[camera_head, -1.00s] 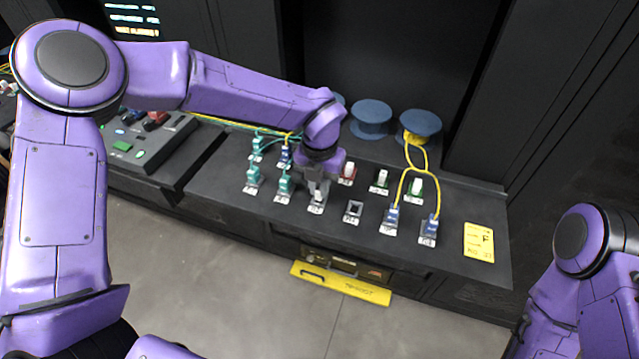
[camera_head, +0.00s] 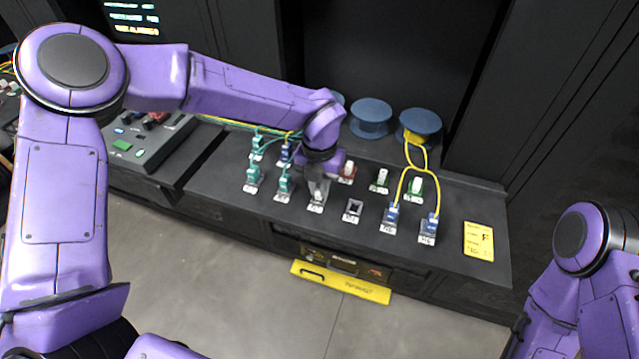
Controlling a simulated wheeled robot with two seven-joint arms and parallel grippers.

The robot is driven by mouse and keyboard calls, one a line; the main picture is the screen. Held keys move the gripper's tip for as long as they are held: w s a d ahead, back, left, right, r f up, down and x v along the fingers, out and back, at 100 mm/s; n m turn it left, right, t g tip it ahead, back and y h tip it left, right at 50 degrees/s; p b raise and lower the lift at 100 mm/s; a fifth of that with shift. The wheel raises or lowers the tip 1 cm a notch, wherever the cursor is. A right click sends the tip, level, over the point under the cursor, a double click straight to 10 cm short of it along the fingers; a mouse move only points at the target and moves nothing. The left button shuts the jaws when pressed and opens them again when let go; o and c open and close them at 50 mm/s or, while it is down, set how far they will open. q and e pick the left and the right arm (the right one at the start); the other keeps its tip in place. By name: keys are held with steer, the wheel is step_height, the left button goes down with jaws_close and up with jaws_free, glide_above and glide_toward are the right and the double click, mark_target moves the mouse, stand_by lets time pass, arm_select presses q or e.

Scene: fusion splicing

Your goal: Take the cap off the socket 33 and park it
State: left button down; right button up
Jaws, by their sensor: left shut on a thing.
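My left gripper (camera_head: 318,192) points down over the front row of sockets on the dark bench. It is shut on a small white cap (camera_head: 317,197) at a socket with a white label (camera_head: 315,208). The gripper hides part of the cap and the socket, and I cannot tell whether the cap is still seated. The label numbers are too small to read. Only my right arm shows at the right edge; its gripper is out of view.
An empty square socket (camera_head: 353,207) is just right of the gripper. Blue plugs with yellow cables (camera_head: 390,213) stand farther right, teal plugs (camera_head: 284,184) to the left. White-capped sockets (camera_head: 381,178) are behind. A yellow card (camera_head: 479,240) lies at the bench's right end.

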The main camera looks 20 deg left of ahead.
arm_select(q)
steer(key=shift+f, duration=0.35)
steer(key=c, duration=1)
jaws_free()
steer(key=shift+c, duration=0.2)
step_height(320, 180, up, 11)
steer(key=b, duration=0.2)
steer(key=shift+f, duration=0.2)
